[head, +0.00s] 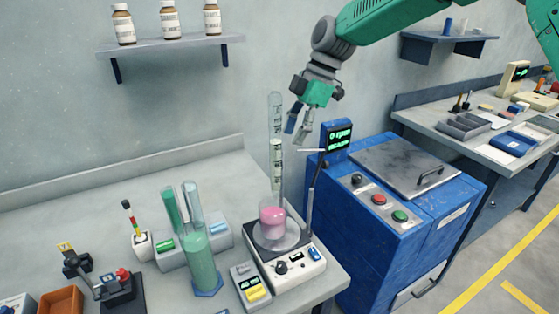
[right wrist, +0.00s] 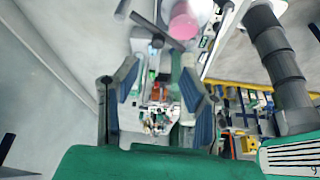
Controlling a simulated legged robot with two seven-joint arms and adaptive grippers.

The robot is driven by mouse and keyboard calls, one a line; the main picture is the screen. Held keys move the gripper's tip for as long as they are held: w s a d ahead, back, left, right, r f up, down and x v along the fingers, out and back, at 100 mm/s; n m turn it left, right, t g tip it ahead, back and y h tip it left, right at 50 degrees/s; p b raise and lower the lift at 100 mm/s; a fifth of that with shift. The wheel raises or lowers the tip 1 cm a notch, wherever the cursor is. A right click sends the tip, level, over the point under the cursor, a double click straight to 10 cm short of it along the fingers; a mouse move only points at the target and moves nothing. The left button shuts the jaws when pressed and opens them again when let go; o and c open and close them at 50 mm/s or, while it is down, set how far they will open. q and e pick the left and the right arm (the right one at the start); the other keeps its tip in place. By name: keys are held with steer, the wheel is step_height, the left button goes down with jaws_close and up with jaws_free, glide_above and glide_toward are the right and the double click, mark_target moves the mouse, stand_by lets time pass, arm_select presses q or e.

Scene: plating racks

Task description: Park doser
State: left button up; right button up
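A tall clear graduated tube (head: 276,112), which may be the doser, rises upright above a flask of pink liquid (head: 271,218). The flask sits on a stirrer (head: 297,270) at the bench's right end. A thin dark rod (head: 313,195) stands behind it. My right gripper (head: 297,134) is open and empty, high above the stirrer and just right of the tube; I cannot tell the exact gap in depth. The right wrist view shows its spread blue-padded fingers (right wrist: 162,108), with the pink flask (right wrist: 184,22) beyond them. My left gripper is not in view.
A blue machine (head: 375,235) with a display (head: 338,138) and buttons stands right of the bench. A green cylinder (head: 201,265), a tube rack (head: 185,250) and a small meter (head: 250,287) stand left of the stirrer. A bottle shelf (head: 170,45) is on the wall.

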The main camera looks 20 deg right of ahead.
steer(key=p+x, duration=0.1)
steer(key=x, duration=0.7)
steer(key=shift+w+a+f, duration=0.1)
steer(key=shift+a+f, duration=0.05)
steer(key=shift+f, duration=0.2)
steer(key=shift+w+f, duration=0.1)
jaws_close()
